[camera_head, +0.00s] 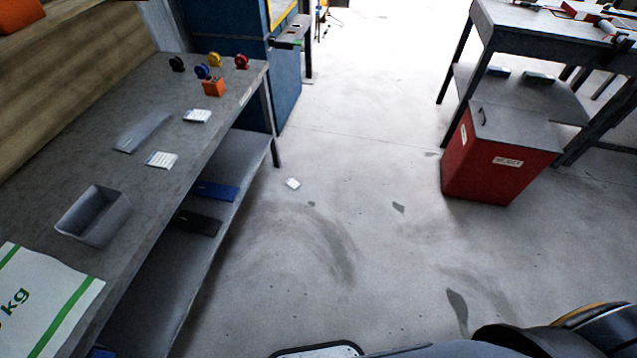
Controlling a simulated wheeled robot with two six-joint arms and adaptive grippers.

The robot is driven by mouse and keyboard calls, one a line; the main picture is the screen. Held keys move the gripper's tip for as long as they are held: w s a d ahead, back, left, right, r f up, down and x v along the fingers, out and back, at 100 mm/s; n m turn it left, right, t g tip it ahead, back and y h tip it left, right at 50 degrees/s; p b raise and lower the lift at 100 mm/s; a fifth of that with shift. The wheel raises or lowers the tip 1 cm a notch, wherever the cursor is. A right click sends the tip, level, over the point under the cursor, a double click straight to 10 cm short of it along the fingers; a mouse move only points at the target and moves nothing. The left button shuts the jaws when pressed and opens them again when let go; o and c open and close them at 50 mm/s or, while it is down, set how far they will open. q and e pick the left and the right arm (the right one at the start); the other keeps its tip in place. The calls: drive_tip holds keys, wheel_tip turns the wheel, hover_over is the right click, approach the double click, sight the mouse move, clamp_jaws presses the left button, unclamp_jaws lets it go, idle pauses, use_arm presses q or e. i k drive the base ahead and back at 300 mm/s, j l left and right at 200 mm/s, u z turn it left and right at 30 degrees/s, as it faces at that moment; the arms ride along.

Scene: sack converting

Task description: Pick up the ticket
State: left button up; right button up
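A small white ticket-like piece (293,183) lies flat on the concrete floor, just right of the workbench's lower shelf. Two white printed cards or pads, one nearer (162,160) and one farther (198,116), lie on the grey workbench (112,175) at the left. Print on the floor piece is too small to read, and I cannot tell which of these is the ticket. Neither of my grippers is in view.
The bench holds a grey bin (93,216), a white-green sack (45,300), a grey translucent piece (143,132) and an orange block (213,88) by coloured rolls. A red bin (497,155) stands right, before a table. The middle floor is mostly clear.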

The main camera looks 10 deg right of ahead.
sight(292, 183)
drive_tip(key=i+l+u, duration=0.1)
drive_tip(key=u, duration=0.25)
drive_tip(key=i+l+u, duration=0.15)
drive_tip(key=u, duration=0.25)
drive_tip(key=i+l+u, duration=0.15)
drive_tip(key=u, duration=0.2)
drive_tip(key=i+l, duration=0.15)
drive_tip(key=l, duration=0.2)
drive_tip(key=i+l+u, duration=0.15)
drive_tip(key=l, duration=0.2)
drive_tip(key=i+l, duration=0.2)
drive_tip(key=l, duration=0.15)
drive_tip(key=i+l+u, duration=0.1)
drive_tip(key=l, duration=0.3)
drive_tip(key=i+l, duration=0.2)
drive_tip(key=l, duration=0.2)
drive_tip(key=i+l+u, duration=0.15)
drive_tip(key=l, duration=0.2)
drive_tip(key=i+l, duration=0.1)
drive_tip(key=l, duration=0.3)
drive_tip(key=i+l+u, duration=0.1)
drive_tip(key=l, duration=0.3)
